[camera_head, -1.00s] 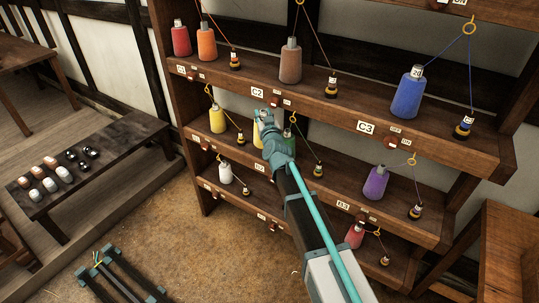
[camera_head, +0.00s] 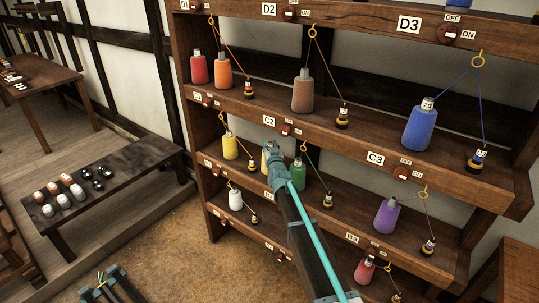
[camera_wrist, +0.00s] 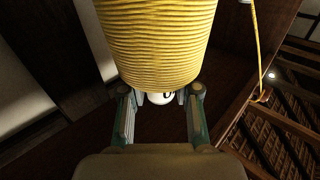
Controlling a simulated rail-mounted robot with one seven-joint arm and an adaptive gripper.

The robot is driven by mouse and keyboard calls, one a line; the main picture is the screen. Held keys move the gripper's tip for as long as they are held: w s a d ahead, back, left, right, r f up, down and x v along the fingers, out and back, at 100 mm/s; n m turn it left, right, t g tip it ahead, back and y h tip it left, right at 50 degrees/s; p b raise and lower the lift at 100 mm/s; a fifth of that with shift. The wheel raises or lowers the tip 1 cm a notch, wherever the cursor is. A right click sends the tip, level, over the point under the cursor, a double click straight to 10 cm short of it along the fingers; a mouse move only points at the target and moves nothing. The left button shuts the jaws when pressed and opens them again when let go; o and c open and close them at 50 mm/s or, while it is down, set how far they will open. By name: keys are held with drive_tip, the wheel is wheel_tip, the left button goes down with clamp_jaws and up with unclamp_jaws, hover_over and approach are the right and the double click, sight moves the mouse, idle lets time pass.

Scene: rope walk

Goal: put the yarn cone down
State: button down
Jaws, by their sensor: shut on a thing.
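A yellow yarn cone (camera_head: 265,160) is at my gripper (camera_head: 273,152), in front of the middle-bay shelf below the C2 label, left of a green cone (camera_head: 299,172). In the wrist view the wound yellow yarn of the cone (camera_wrist: 158,42) fills the top centre. My gripper (camera_wrist: 160,97) is shut on it, with a finger on either side of its lower end. A white round part with a black letter shows between the fingers. My arm hides part of the cone in the head view, and I cannot tell whether it touches the shelf.
Another yellow cone (camera_head: 230,147) stands to the left on the same shelf. The shelf above (camera_head: 330,125) holds several cones and overhangs the gripper. Threads run up through rings. A low bench (camera_head: 110,185) is at left.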

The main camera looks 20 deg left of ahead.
drive_tip(key=shift+w+a+f+p, duration=0.2)
drive_tip(key=shift+w+a+f, duration=0.1)
drive_tip(key=shift+f, duration=0.2)
drive_tip(key=shift+w+a+f+p, duration=0.15)
drive_tip(key=shift+w+f+p, duration=0.1)
drive_tip(key=shift+f, duration=0.2)
wheel_tip(320, 180, down, 2)
drive_tip(key=shift+f+p, duration=0.1)
drive_tip(key=shift+p, duration=0.45)
drive_tip(key=shift+d+f, duration=0.1)
drive_tip(key=shift+f, duration=0.3)
drive_tip(key=c, duration=0.8)
unclamp_jaws()
drive_tip(key=shift+c, duration=0.2)
drive_tip(key=shift+s, duration=0.15)
drive_tip(key=b+v, duration=0.4)
drive_tip(key=v, duration=0.8)
